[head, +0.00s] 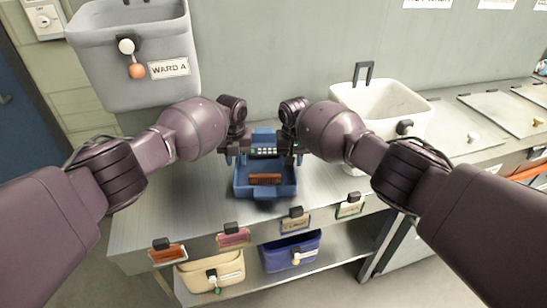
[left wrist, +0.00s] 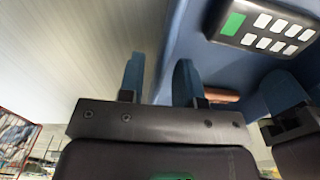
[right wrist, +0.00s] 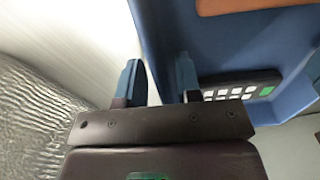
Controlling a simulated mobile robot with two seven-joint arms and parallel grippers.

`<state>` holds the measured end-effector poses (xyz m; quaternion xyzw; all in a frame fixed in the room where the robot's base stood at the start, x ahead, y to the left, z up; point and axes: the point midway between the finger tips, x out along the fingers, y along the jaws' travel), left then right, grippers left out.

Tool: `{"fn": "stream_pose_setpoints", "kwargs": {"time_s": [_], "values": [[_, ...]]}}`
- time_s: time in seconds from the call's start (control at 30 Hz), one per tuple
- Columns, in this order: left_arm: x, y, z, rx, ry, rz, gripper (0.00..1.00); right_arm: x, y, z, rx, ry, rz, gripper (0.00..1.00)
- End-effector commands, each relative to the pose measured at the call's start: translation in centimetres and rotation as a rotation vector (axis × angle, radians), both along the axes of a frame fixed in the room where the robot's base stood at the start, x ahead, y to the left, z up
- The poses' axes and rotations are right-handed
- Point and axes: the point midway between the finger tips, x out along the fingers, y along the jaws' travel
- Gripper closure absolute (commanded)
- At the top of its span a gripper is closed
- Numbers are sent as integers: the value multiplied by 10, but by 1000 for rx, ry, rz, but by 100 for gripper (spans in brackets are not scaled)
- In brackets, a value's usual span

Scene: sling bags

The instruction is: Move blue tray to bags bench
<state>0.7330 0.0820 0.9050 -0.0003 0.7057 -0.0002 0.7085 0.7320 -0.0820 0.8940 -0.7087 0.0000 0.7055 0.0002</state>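The blue tray (head: 265,190) rests on the steel bench, holding a dark keypad device (head: 264,152) with pale buttons and a flat brown-orange item (head: 265,179). My left gripper (head: 232,158) is at the tray's left side. In the left wrist view its blue-tipped fingers (left wrist: 158,82) are apart, with the tray wall (left wrist: 168,50) running between them. My right gripper (head: 298,158) is at the tray's right side. In the right wrist view its fingers (right wrist: 158,80) are also apart, on either side of the tray wall (right wrist: 150,40). Whether any finger touches the wall cannot be told.
A white bin (head: 375,108) stands to the right. Cream (head: 210,272) and blue (head: 291,252) bins sit below the bench (head: 150,225). Several labelled tags hang along its front edge.

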Motion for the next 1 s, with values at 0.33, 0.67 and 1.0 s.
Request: {"fn": "stream_pose_setpoints", "kwargs": {"time_s": [0.33,0.67,1.0], "values": [[0,0,62,-1,-4,-1,68,0,0,0,0,0,0,68],[-1,0,104,1,-1,0,68,0,0,0,0,0,0,68],[-1,0,110,1,-1,1,68,0,0,21,2,-2,1,68]]}}
